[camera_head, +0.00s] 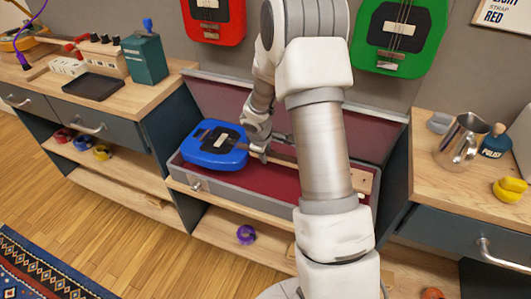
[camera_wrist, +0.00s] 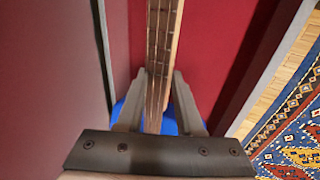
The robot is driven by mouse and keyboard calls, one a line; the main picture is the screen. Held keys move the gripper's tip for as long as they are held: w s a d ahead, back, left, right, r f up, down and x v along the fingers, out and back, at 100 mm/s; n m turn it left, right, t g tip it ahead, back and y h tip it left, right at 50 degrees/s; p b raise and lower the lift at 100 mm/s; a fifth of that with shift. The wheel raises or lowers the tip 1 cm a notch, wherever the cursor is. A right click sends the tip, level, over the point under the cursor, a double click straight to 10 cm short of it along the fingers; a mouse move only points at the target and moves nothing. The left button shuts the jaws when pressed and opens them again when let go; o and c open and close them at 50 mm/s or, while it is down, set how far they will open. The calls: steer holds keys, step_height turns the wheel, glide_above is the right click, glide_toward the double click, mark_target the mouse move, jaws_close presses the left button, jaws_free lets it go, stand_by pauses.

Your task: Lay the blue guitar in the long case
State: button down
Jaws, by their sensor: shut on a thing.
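The blue guitar (camera_head: 215,159) lies lengthwise over the long case, with its body at the left end and its wooden headstock (camera_head: 363,180) at the right end. The open case (camera_head: 238,189) is grey with a dark red lining, and its lid leans back against the wall. My gripper (camera_head: 263,153) is shut on the guitar's neck near the body. In the wrist view, the fingers (camera_wrist: 158,78) sit on both sides of the stringed neck (camera_wrist: 162,40). My arm hides the middle of the neck. I cannot tell whether the guitar touches the case floor.
A red guitar (camera_head: 214,18) and a green guitar (camera_head: 400,38) hang on the wall. A left counter holds a teal box (camera_head: 144,60) and a black tray (camera_head: 93,87). A right counter holds a metal pitcher (camera_head: 461,140) and a yellow object (camera_head: 509,189). A purple roll (camera_head: 246,234) sits on the lower shelf.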

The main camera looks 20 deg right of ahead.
steer(key=shift+w+f+b, duration=0.1)
steer(key=shift+f+b, duration=3.05)
steer(key=shift+f, duration=0.4)
stand_by(0.4)
steer(key=shift+c, duration=2.3)
jaws_free()
steer(key=shift+s+f, duration=0.2)
steer(key=p+v, duration=0.7)
steer(key=v, duration=1)
steer(key=shift+r, duration=0.35)
steer(key=shift+w+a, duration=0.1)
